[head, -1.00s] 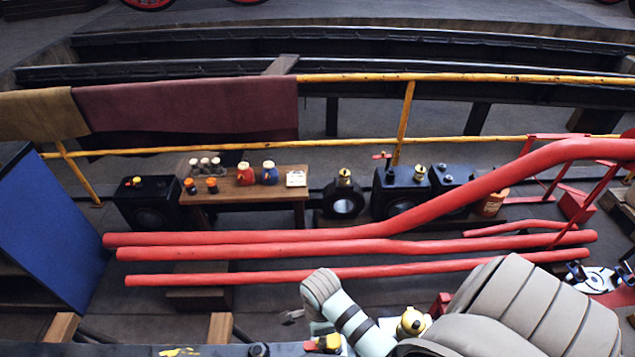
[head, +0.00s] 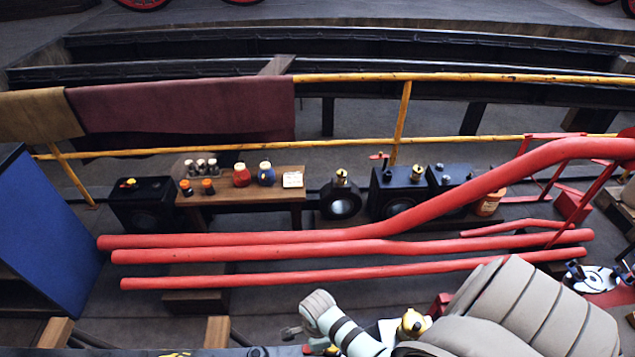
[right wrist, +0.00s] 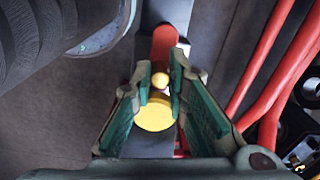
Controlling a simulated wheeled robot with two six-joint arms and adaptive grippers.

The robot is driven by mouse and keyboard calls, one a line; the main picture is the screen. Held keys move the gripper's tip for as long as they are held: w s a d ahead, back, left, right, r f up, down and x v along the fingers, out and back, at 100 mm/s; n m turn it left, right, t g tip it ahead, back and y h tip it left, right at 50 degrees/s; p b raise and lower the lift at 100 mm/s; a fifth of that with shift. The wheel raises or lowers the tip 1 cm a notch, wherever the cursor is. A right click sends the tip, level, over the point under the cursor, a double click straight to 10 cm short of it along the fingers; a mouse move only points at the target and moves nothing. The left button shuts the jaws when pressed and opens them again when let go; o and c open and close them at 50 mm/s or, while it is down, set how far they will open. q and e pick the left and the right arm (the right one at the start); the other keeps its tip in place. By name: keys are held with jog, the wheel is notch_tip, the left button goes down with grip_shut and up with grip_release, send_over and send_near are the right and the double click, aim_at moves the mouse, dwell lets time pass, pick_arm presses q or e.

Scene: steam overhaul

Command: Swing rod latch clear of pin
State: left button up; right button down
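In the right wrist view, the green-padded fingers of my right gripper (right wrist: 162,78) are apart. A small yellow ball knob (right wrist: 161,80) sits between the fingertips, with narrow gaps visible beside it; contact is unclear. A larger round yellow face (right wrist: 154,116) shows below the knob, and a red cylinder (right wrist: 164,45) above it. I cannot tell which part is the rod latch and which the pin. In the head view, a small red and yellow part (head: 318,345) lies at the bottom edge, beside my right arm. My left gripper is out of view.
Long red rods (head: 250,279) lie across the middle. Behind them are a wooden bench (head: 240,208), black boxes (head: 145,205) and a yellow railing (head: 400,120). A blue panel (head: 45,235) stands at left. In the wrist view, red rods (right wrist: 262,65) run along the right.

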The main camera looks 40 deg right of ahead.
jog(key=shift+r+n+p, duration=0.15)
jog(key=shift+n+p, duration=0.35)
jog(key=shift+w+d+n, duration=0.2)
jog(key=shift+w+n, duration=0.1)
jog(key=shift+n, duration=0.7)
jog(key=c, duration=1.6)
grip_release()
jog(key=shift+w, duration=0.1)
jog(key=shift+o, duration=0.2)
notch_tip(320, 180, up, 12)
